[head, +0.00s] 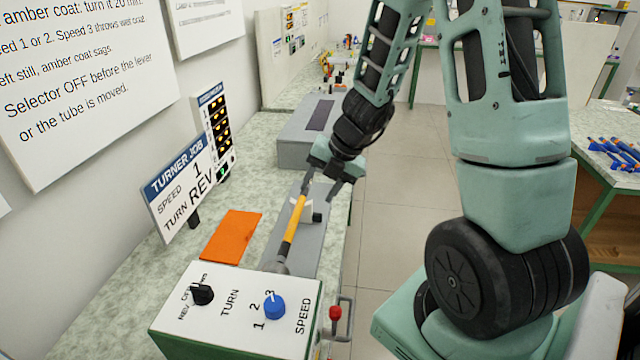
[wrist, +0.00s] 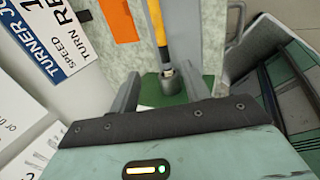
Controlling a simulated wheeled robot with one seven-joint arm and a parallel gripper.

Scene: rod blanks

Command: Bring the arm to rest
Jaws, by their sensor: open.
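My gripper (head: 321,190) is open above the turner on the bench, and its jaws hold nothing. It also shows in the wrist view (wrist: 158,88), with its two grey fingers spread apart. A yellow-orange rod (head: 293,222) runs from a grey chuck (head: 277,266) at the turner's control box back toward my gripper. In the wrist view the rod (wrist: 157,25) shows beyond the fingers, in line with the gap between them. I cannot tell how far apart the fingers and rod are. A small white support stands by the rod's far end, partly hidden by my gripper.
The control box (head: 240,312) carries a black selector knob (head: 202,294) and a blue speed knob (head: 274,306). A red-knobbed lever (head: 335,314) stands at its right. An orange sheet (head: 231,235) and a job sign (head: 180,188) are on the left. Clear floor (head: 397,185) lies right of the bench.

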